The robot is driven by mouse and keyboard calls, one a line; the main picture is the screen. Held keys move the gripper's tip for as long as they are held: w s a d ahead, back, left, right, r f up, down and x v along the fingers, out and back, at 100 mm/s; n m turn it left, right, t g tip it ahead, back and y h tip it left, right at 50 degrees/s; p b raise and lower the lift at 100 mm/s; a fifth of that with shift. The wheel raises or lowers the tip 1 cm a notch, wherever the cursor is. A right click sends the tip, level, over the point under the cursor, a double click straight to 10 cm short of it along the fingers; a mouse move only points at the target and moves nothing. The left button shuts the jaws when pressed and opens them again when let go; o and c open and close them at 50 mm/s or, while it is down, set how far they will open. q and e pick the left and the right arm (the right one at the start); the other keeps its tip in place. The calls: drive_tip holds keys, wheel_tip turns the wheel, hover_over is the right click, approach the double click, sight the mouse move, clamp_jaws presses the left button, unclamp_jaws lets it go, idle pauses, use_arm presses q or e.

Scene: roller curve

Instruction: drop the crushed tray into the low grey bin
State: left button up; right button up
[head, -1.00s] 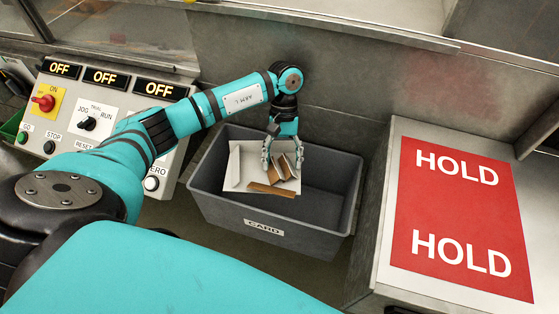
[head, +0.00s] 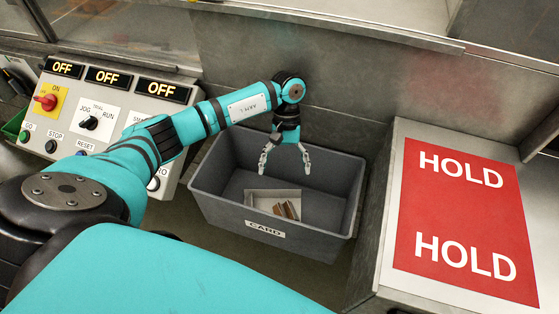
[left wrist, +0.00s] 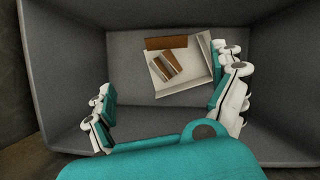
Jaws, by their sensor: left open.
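The crushed tray (head: 270,201), pale with torn brown pieces, lies inside the low grey bin (head: 215,206) labelled CARD. In the left wrist view the tray (left wrist: 193,75) rests at the bin's floor, with brown pieces on it and a brown strip along its edge. My left gripper (head: 286,166) is open and empty above the bin, apart from the tray. Its spread fingers (left wrist: 168,108) also show in the left wrist view, with the grey bin (left wrist: 65,75) around. My right gripper is not in view.
A control panel (head: 105,118) with OFF displays and a red switch stands left of the bin. A metal table (head: 388,262) with a red HOLD sign (head: 462,185) is to the right. A metal wall (head: 350,85) rises behind the bin.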

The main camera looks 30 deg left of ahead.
use_arm(q)
wheel_tip(320, 180, up, 10)
idle(0.5)
drive_tip(key=shift+s+f, duration=0.1)
